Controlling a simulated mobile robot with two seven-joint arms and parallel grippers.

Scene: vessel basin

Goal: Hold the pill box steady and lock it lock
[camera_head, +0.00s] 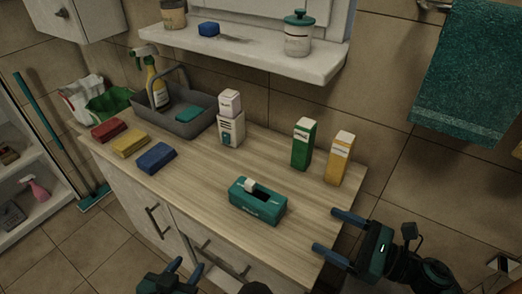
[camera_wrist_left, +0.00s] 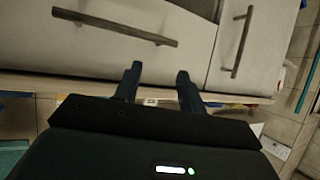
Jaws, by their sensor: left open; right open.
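The pill box, a teal box (camera_head: 258,201) with a dark opening and a white piece on its top, sits on the wooden counter near its front edge. I cannot tell the state of its lock at this size. My right gripper (camera_head: 331,234) is open and empty at the counter's right front corner, right of the teal box and apart from it. My left gripper (camera_head: 186,268) is low in front of the cabinet, left of and below the box, open and empty. In the left wrist view its two fingers (camera_wrist_left: 157,80) are apart, facing the cabinet front.
On the wooden counter (camera_head: 215,180) stand a green carton (camera_head: 303,144), a yellow carton (camera_head: 340,158), white boxes (camera_head: 231,125), folded red, yellow and blue cloths (camera_head: 155,158) and a grey basin (camera_head: 175,127). A shelf (camera_head: 250,52) hangs above. Counter around the teal box is clear.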

